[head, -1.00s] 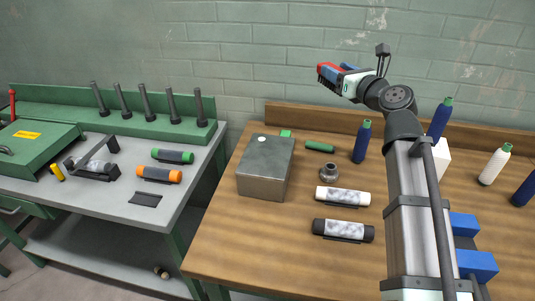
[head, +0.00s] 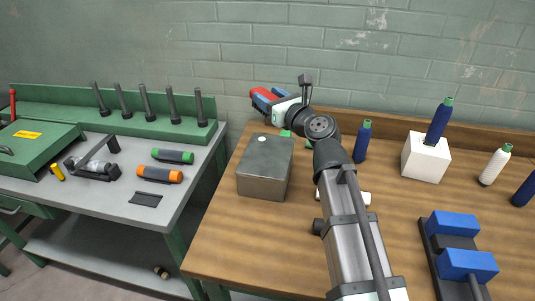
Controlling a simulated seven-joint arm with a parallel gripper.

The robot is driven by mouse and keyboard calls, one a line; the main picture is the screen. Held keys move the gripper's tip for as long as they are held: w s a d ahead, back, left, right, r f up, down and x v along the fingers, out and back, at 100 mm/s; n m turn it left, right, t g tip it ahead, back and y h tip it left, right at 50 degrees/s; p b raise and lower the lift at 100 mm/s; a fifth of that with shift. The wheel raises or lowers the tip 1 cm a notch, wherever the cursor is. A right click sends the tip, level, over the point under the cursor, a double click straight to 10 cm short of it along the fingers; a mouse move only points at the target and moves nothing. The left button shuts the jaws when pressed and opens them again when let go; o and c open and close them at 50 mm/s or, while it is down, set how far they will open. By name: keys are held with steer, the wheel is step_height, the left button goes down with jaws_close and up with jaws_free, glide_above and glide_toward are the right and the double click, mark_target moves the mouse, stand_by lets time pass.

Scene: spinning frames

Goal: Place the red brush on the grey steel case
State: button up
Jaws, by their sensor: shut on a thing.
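The grey steel case (head: 264,180) stands on the wooden table, left of my arm. It is a closed box with a flat top and a small white spot on it. My gripper (head: 268,98) is up behind and above the back edge of the case in the picture. It is shut on the red brush (head: 262,95), which shows red with a dark edge at the gripper's far end. The brush is held in the air, apart from the case top. The fingertips are small and partly hidden by the gripper body.
A white block (head: 425,160) with a blue bobbin (head: 439,122) on top stands to the right. Another blue bobbin (head: 362,142) stands behind my arm. A blue-padded holder (head: 458,248) lies front right. A green and grey bench (head: 90,210) stands left. The table's front left is clear.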

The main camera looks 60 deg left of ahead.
glide_above(270, 155)
steer(key=shift+s+f, duration=0.1)
steer(key=shift+f, duration=7.05)
steer(key=shift+f, duration=0.1)
steer(key=o, duration=1.1)
steer(key=shift+c, duration=0.2)
steer(key=d, duration=1.2)
